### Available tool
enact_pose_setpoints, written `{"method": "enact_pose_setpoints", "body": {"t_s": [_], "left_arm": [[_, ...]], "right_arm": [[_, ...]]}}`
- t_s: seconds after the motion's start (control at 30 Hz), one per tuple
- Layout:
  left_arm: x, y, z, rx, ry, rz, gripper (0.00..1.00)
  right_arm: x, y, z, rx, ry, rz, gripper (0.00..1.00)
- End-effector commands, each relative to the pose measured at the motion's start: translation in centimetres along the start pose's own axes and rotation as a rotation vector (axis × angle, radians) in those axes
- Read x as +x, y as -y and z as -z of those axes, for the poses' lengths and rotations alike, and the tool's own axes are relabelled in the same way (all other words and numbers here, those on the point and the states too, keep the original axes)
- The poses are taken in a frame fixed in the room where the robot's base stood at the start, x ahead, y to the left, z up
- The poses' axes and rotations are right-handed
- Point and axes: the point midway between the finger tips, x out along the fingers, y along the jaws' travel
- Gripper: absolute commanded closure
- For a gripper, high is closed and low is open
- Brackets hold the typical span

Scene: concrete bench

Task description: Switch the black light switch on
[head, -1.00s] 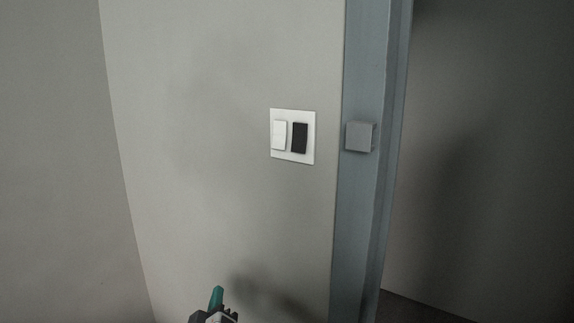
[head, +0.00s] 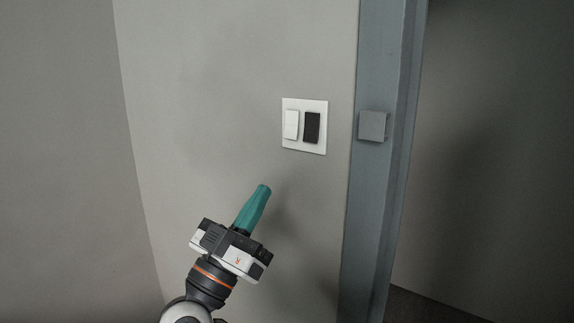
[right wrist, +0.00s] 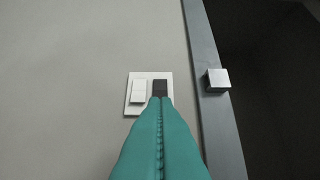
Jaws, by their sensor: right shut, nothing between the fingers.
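The black light switch (head: 311,128) is the right-hand rocker on a white wall plate (head: 305,148), beside a white rocker (head: 291,124). My right gripper (head: 264,189) has teal fingers pressed together with nothing between them. In the head view its tips are below and left of the plate. In the right wrist view the closed fingers (right wrist: 160,101) point up at the black switch (right wrist: 160,88) and overlap its lower part. I cannot tell from this whether they touch it. My left gripper is not in view.
A blue-grey door frame (head: 371,210) stands right of the plate, with a small grey block (head: 373,126) sticking out of it. Right of the frame is a dark opening. The wall around and left of the plate is bare.

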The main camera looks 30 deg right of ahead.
Motion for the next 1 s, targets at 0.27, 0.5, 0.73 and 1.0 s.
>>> {"method": "enact_pose_setpoints", "body": {"t_s": [0.27,0.5,0.73,1.0], "left_arm": [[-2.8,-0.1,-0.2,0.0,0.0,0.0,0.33],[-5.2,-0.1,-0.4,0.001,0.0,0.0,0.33],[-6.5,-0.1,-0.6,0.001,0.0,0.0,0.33],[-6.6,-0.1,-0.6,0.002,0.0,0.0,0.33]], "right_arm": [[5.0,0.0,-0.5,-0.001,0.003,0.003,1.0],[10.1,0.0,-0.5,-0.003,0.003,0.002,1.0],[12.1,0.0,2.0,-0.005,0.001,-0.001,1.0],[12.5,0.0,2.9,-0.002,0.0,-0.001,1.0]]}}
